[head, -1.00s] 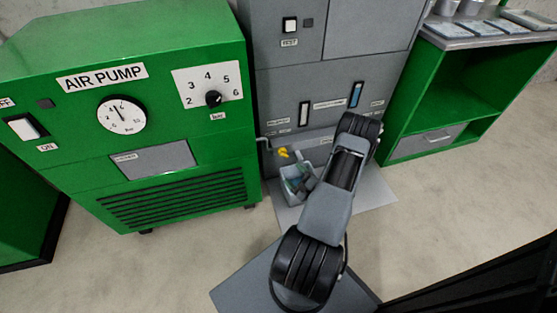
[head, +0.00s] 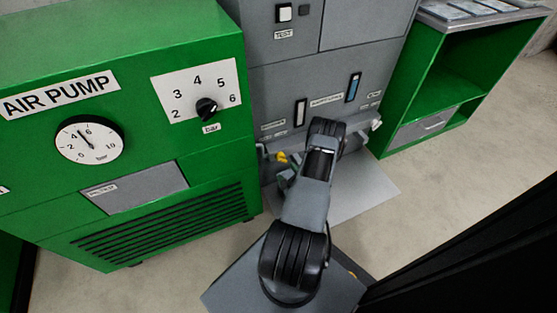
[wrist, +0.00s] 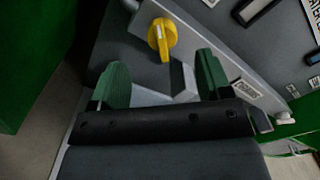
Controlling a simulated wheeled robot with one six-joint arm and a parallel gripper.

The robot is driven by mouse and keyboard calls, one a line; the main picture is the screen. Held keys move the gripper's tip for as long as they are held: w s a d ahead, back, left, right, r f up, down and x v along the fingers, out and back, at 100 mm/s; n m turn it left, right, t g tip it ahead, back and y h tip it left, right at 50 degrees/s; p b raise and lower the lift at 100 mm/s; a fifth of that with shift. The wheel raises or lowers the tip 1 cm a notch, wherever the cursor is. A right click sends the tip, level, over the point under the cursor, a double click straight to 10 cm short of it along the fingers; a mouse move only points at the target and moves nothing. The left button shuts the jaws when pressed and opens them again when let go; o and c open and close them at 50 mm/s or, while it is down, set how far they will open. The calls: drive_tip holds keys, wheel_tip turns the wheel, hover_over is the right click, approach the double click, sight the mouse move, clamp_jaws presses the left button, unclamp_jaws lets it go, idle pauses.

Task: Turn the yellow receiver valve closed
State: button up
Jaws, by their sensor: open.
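The yellow receiver valve (wrist: 162,38) is a small knob-like handle on a grey pipe or bar in the upper middle of the wrist view. In the head view the valve (head: 282,157) is a small yellow spot low on the grey cabinet, just right of the green pump. My gripper (wrist: 161,62) is open, with its two green fingers apart. The valve shows beyond the fingertips, between their lines, and nothing is held. In the head view my arm hides part of the area around the gripper.
The green air pump (head: 120,205) stands close on the left, with a gauge (head: 89,141) and a bar dial (head: 206,107). The grey cabinet (head: 270,85) is behind my arm. A green shelf unit (head: 425,110) stands at the right. Bare floor (head: 425,175) lies at right.

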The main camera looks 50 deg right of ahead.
sight(280, 160)
drive_tip(key=b+x, duration=0.2)
drive_tip(key=x, duration=0.6)
drive_tip(key=shift+w+d, duration=0.1)
drive_tip(key=shift+w, duration=0.2)
drive_tip(key=shift+c, duration=0.3)
drive_tip(key=c, duration=0.9)
drive_tip(key=shift+o, duration=0.2)
